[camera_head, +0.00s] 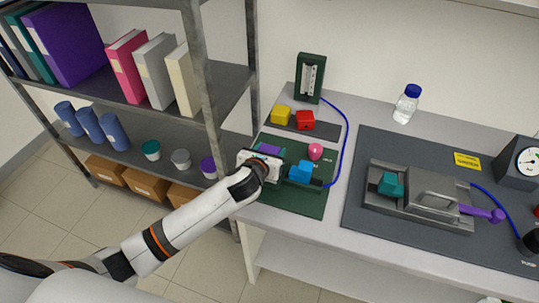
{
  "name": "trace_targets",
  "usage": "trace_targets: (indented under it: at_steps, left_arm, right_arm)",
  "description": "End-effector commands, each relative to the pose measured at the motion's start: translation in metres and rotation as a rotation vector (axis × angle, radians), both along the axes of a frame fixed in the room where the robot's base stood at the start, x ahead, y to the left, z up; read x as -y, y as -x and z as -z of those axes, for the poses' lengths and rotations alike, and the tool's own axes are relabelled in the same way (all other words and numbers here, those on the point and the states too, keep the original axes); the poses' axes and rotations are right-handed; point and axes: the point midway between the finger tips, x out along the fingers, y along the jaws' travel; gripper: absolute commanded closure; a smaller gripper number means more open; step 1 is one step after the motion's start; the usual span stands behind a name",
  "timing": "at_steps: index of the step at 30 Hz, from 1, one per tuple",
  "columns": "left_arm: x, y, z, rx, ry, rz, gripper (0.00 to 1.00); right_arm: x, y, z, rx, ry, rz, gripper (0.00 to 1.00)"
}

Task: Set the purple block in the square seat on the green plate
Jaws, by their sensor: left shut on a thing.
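My left gripper (262,162) is over the left part of the green plate (312,205) at the left end of the bench. It is shut on the purple block (269,149), whose top shows just beyond the gripper. The gripper hides the block's lower part, so I cannot tell whether it touches the plate. The square seat is not clearly visible. A blue block (300,171) and a pink rounded piece (315,151) are on the plate to the right. My right gripper is not in view.
A yellow block (281,115) and a red block (305,120) sit on a dark strip behind the plate. A green gauge stand (310,78) with a blue tube is behind. A metal rig (420,195) stands right. A shelf post (207,85) rises close left of the gripper.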

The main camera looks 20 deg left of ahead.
Motion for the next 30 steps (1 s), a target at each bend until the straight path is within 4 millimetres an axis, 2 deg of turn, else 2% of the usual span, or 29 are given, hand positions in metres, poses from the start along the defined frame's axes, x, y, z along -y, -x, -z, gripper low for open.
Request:
trace_targets:
  at_steps: [4,15,27,28,30]
  left_arm:
    - [0.000,0.000,0.016,0.000,0.002,0.000,0.77]
    - [0.000,0.000,0.020,0.002,0.001,0.000,0.77]
    - [0.000,0.000,0.029,0.002,0.001,0.001,0.77]
    - [0.000,0.000,0.029,0.001,0.001,0.001,0.42]
    - [0.000,0.000,0.029,0.001,0.001,0.000,0.31]
  right_arm:
    - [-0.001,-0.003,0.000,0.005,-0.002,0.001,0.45]
    - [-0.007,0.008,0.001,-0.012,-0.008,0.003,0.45]
    - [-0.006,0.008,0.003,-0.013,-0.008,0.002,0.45]
    - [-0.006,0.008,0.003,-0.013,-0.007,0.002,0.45]
    - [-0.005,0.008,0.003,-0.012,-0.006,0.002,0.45]
